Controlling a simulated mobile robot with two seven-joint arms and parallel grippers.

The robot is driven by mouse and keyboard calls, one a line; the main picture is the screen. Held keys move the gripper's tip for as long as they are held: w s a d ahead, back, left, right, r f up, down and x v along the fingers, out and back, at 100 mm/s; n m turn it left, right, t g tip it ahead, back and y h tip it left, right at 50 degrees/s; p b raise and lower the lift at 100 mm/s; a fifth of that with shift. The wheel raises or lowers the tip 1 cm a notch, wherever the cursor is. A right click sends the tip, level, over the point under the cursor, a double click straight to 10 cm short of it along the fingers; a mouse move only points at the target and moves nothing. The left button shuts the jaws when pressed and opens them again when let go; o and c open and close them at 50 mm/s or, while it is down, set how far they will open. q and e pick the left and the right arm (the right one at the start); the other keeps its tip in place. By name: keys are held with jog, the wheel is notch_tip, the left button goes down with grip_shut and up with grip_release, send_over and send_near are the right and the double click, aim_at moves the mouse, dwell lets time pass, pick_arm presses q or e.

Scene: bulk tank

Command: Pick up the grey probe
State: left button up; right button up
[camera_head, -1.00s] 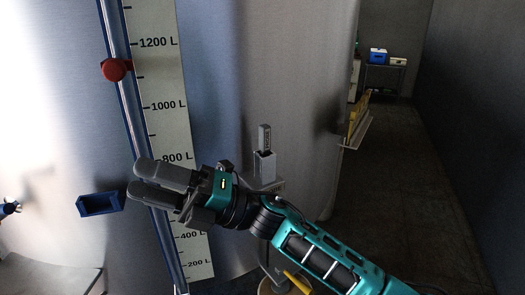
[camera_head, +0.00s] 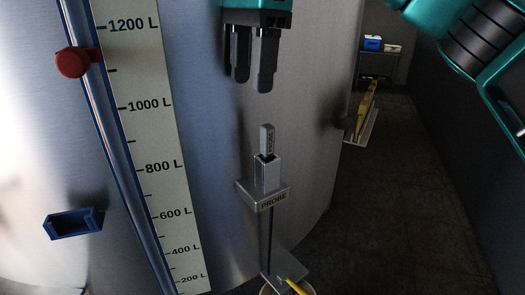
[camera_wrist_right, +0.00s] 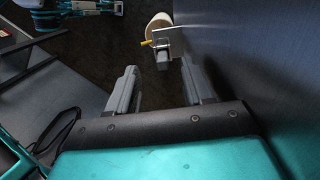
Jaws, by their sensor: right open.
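There is a clear gap between the fingertips and the probe's top. In the right wrist view, the probe's grey top (camera_wrist_right: 163,64) shows beyond the open fingers (camera_wrist_right: 159,72), roughly between their tips. My left gripper is not in view.
The steel tank wall (camera_head: 215,160) stands close behind the holder. A level scale (camera_head: 140,130) with a red marker (camera_head: 73,62) and a blue bracket (camera_head: 73,223) are to the left. A yellow handle (camera_head: 297,287) is below. Open floor (camera_head: 400,220) lies to the right.

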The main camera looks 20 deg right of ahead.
jog(key=d+r, duration=0.2)
jog(key=b, duration=0.2)
send_over(267, 126)
jog(key=shift+h, duration=0.4)
notch_tip(267, 126, down, 7)
jog(key=shift+a+r, duration=0.1)
jog(key=shift+r, duration=0.05)
jog(key=shift+f, duration=0.55)
jog(key=f, duration=0.4)
jog(key=shift+d+f+b, duration=0.2)
jog(key=shift+f+b, duration=0.05)
jog(key=shift+b, duration=0.1)
jog(key=shift+f, duration=0.25)
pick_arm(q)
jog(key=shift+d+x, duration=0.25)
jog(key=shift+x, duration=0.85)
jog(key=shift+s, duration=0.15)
pick_arm(e)
jog(key=shift+c, duration=0.2)
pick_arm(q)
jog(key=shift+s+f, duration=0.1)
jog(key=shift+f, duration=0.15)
pick_arm(e)
grip_shut()
jog(key=shift+r, duration=0.1)
